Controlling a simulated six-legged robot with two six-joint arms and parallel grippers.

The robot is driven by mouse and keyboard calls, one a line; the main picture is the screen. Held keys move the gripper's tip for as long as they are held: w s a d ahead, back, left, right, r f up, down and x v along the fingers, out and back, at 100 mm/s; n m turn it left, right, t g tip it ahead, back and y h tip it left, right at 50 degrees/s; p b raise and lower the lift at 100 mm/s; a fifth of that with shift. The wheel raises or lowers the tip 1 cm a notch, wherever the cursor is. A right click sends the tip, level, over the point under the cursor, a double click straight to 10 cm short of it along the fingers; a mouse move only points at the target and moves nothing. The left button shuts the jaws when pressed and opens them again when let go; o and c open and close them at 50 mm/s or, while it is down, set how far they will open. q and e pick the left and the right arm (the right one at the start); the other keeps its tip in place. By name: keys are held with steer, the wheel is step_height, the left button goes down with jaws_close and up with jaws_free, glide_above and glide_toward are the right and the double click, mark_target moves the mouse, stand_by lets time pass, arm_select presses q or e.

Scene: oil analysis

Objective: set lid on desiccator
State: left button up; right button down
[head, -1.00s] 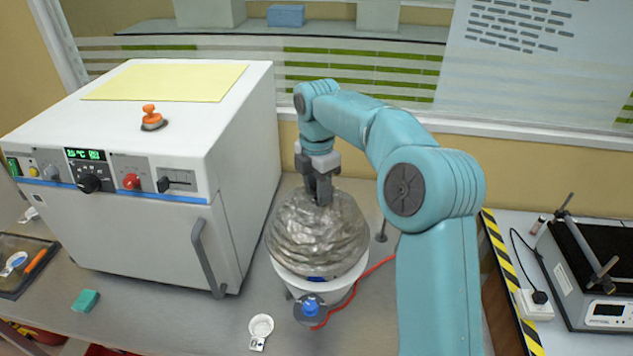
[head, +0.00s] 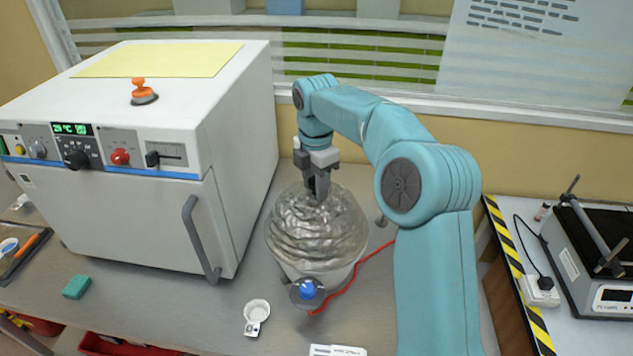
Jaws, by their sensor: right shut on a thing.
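The desiccator lid (head: 318,232) is a grey, wrinkled, foil-like dome. It sits over the desiccator (head: 337,280), a pale round vessel with a blue-knobbed valve (head: 307,291) at its front. The lid covers the vessel's mouth; I cannot tell whether its rim touches all round. My right gripper (head: 318,193) points down from above and is shut on the top of the lid. The knob between the fingers is mostly hidden. My left gripper is not in view.
A white oven (head: 130,225) stands close on the left, its handle (head: 202,238) jutting toward the desiccator. A red hose (head: 352,280) runs from the valve. A black-topped instrument (head: 590,245) stands at the right.

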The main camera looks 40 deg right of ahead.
steer(key=shift+s+d+f, duration=0.1)
steer(key=shift+s+d, duration=0.1)
steer(key=shift+s, duration=0.1)
steer(key=shift+w+a+f+b, duration=0.15)
steer(key=shift+w+f+b, duration=0.1)
steer(key=shift+f+b, duration=0.05)
steer(key=c, duration=1)
jaws_free()
steer(key=o, duration=0.4)
steer(key=shift+s, duration=0.25)
steer(key=shift+w, duration=0.15)
step_height(320, 180, up, 8)
steer(key=shift+p, duration=0.7)
step_height(320, 180, up, 8)
steer(key=p, duration=0.3)
steer(key=shift+r+p, duration=0.2)
steer(key=shift+p, duration=0.15)
